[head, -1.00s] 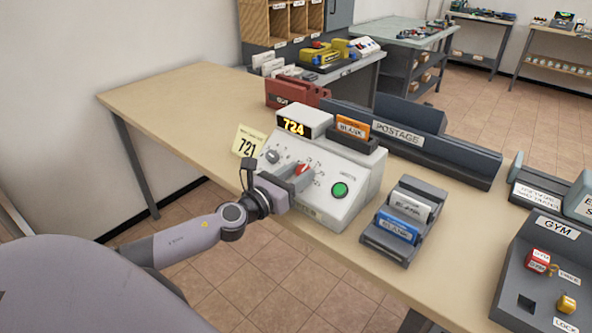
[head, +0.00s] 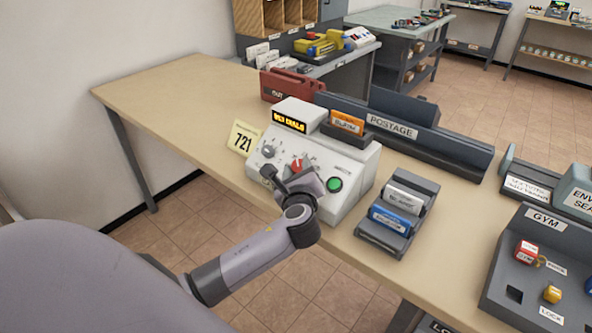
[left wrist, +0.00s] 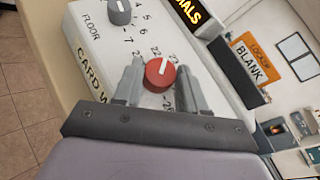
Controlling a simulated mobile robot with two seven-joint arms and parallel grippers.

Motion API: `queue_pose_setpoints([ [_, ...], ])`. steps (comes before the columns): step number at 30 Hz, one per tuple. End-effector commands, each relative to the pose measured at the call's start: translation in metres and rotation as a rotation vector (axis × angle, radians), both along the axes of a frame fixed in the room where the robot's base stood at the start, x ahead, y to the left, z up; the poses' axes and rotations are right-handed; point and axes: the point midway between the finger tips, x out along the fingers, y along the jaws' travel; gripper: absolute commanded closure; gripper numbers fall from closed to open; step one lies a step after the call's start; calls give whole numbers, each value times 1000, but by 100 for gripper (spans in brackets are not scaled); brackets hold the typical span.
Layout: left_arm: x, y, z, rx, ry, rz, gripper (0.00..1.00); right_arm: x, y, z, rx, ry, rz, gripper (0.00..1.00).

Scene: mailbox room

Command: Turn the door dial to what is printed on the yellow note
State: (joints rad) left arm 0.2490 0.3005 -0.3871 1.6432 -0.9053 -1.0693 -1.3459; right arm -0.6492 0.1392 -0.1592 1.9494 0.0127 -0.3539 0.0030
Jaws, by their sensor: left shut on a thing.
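The white machine (head: 345,185) stands on the wooden table. A red dial (left wrist: 160,73) with a white pointer line sits on its sloped face, with small numbers in the twenties around it. My left gripper (left wrist: 160,82) is shut on this dial, a finger at each side; in the head view the gripper hides part of it (head: 297,163). A grey dial (left wrist: 119,10) marked FLOOR sits beside it. The yellow note (head: 243,138) reads 721 and stands left of the machine. The lit display (head: 289,121) shows small yellow letters ending in DIALS. My right gripper is out of view.
A green button (head: 334,185) is right of the red dial. An orange BLANK card (head: 348,122) sits on top of the machine. A grey tray (head: 385,242) with blue and white pieces stands to the right. The table's left part is clear.

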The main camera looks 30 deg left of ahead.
Motion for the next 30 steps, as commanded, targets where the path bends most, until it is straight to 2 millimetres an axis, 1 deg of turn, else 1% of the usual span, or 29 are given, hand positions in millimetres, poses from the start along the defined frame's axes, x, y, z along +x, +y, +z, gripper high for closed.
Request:
queue_pose_setpoints([
  [5, 3, -4, 2, -101, 6, 138, 90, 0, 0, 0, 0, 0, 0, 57],
  [21, 9, -7, 7, -381, 30, 559, 90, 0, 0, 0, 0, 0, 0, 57],
  [30, 12, -6, 9, -504, 38, 743, 90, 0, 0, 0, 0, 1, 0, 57],
])
